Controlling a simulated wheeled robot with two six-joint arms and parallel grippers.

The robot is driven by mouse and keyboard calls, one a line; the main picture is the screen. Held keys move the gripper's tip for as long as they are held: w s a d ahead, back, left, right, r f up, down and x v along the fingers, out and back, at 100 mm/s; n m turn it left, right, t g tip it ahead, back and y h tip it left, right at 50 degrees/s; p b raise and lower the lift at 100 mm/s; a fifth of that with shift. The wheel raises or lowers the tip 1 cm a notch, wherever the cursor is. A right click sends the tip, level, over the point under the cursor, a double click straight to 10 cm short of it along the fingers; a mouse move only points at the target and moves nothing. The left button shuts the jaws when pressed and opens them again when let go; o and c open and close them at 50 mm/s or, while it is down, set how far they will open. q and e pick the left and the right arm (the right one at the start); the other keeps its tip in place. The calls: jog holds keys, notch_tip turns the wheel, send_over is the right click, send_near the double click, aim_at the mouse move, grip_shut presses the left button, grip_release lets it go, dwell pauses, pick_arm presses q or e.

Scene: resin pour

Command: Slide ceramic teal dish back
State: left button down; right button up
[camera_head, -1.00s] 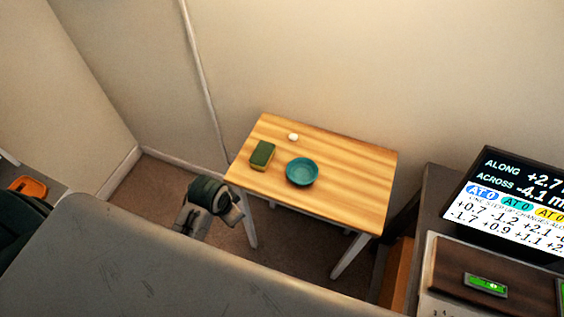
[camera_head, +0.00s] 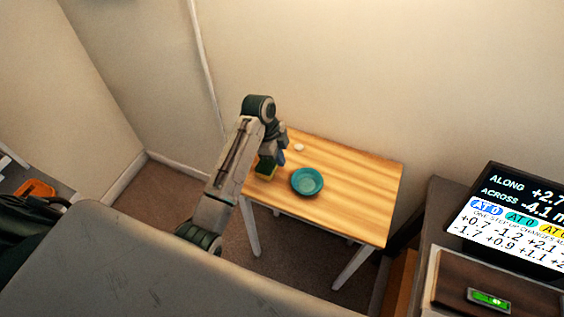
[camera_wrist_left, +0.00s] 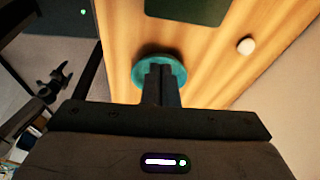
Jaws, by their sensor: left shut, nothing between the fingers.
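The teal dish (camera_head: 307,182) sits upright on the small wooden table (camera_head: 350,200), near its middle. It also shows in the left wrist view (camera_wrist_left: 138,74), partly hidden behind my fingers. My left gripper (camera_head: 281,157) is over the table's left part, to the left of the dish and close to the sponge. In the left wrist view my left gripper (camera_wrist_left: 161,68) has its fingers together with nothing between them. It lines up with the dish there, but I cannot tell the gap. A dark claw shape at the left of that view may be my right gripper (camera_wrist_left: 58,82).
A green and yellow sponge (camera_head: 265,169) lies left of the dish, partly hidden by my left gripper. A small white object (camera_head: 299,147) lies near the back edge. A wall stands behind the table. A screen (camera_head: 520,210) stands at right. The table's right side is clear.

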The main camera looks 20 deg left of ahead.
aim_at(290, 182)
pick_arm(q)
jog(key=p+x, duration=0.2)
jog(key=x, duration=0.6)
jog(key=shift+f, duration=0.2)
